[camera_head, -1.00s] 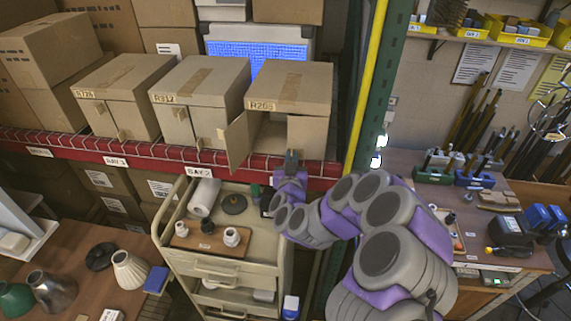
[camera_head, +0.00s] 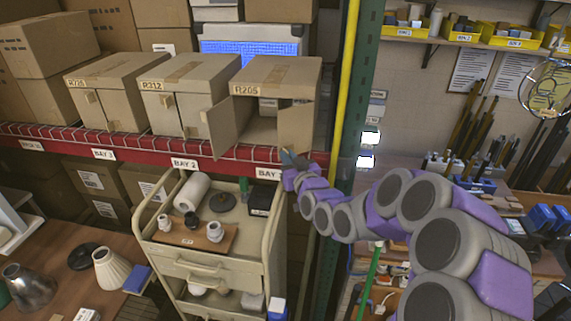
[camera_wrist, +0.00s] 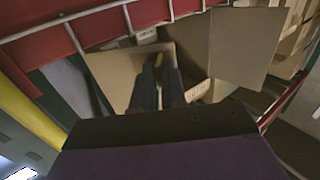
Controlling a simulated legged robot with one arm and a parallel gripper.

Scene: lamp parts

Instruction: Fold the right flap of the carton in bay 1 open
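The carton labelled R205 (camera_head: 275,75) stands on the shelf above the partly hidden bay label (camera_head: 268,173). Its left flap (camera_head: 221,127) is swung outward, and part of the front opening shows dark. Its right flap (camera_head: 296,127) still covers the right part of the front. My gripper (camera_head: 292,157) is at the flap's lower edge, by the shelf beam. The left flap also shows there (camera_wrist: 243,45).
The red shelf beam (camera_head: 130,144) runs below the cartons. Carton R212 (camera_head: 190,75) stands to the left. A green rack post (camera_head: 350,100) and yellow pole (camera_head: 343,75) rise at the right. A beige cart (camera_head: 215,262) with parts stands below.

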